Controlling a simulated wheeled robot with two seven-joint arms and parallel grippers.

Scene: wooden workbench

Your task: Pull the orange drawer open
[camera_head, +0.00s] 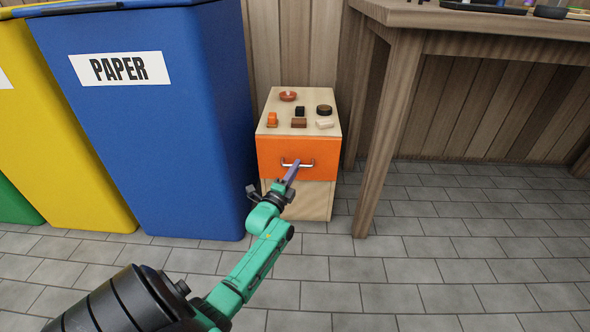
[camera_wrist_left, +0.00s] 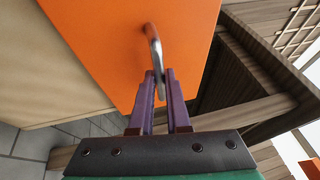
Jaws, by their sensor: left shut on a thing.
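The orange drawer (camera_head: 270,150) is the upper front of a small pale wooden cabinet (camera_head: 316,204) on the floor. It has a silver bar handle (camera_head: 306,164). My left gripper (camera_head: 293,167) is at the handle. In the left wrist view the purple fingers of the left gripper (camera_wrist_left: 161,92) are shut on the silver handle (camera_wrist_left: 154,48), with the orange drawer front (camera_wrist_left: 105,40) behind it. I cannot tell from these frames whether the drawer stands out from the cabinet. My right gripper is not in view.
Several small items, including a red bowl (camera_head: 288,96) and a black round thing (camera_head: 324,110), sit on the cabinet top. A blue paper bin (camera_head: 170,140) stands close on the left. A wooden workbench (camera_head: 385,130) stands on the right. Grey tiled floor (camera_head: 420,270) in front is clear.

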